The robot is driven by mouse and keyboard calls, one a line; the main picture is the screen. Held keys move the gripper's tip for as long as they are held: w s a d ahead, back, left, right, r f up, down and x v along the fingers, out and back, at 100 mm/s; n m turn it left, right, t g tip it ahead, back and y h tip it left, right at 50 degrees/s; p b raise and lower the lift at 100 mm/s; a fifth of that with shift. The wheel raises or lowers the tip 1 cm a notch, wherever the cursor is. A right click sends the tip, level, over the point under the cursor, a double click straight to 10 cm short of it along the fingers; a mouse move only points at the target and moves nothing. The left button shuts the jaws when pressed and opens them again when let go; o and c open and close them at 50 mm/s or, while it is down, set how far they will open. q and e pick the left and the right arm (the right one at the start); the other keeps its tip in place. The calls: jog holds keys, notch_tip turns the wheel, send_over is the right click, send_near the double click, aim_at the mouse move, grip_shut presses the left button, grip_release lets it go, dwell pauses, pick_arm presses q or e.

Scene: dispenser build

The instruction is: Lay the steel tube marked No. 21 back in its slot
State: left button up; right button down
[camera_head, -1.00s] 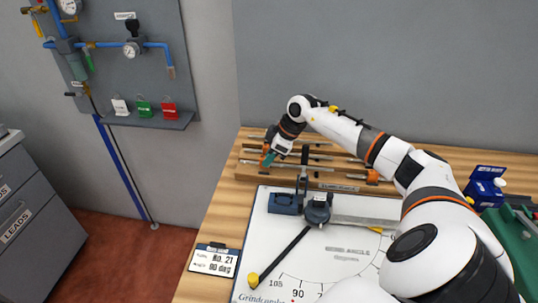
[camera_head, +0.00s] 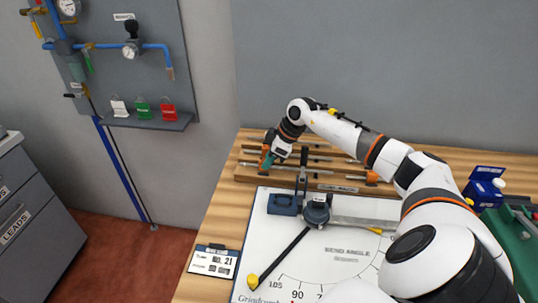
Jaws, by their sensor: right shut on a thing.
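The wooden tube rack (camera_head: 245,175) lies along the back of the bench, with several thin steel tubes (camera_head: 322,157) running lengthwise in it. My right gripper (camera_head: 267,161) is at the rack's left end, low over the slots, and is shut on a steel tube there. The fingers and wrist hide much of the held tube, and its number cannot be read. Whether it rests fully in a slot I cannot tell. My left gripper is not in view.
A bending tool (camera_head: 316,211) with a dark upright lever and long handle stands on a white angle board (camera_head: 270,262) in front of the rack. A blue item (camera_head: 485,188) and a green case (camera_head: 508,232) stand at the right. A wall rises behind the bench.

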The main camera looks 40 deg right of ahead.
jog(key=shift+f, duration=0.45)
jog(key=c, duration=1.2)
grip_release()
jog(key=shift+o, duration=0.2)
jog(key=shift+r, duration=0.15)
jog(key=shift+r+p, duration=3.4)
jog(key=shift+p, duration=0.1)
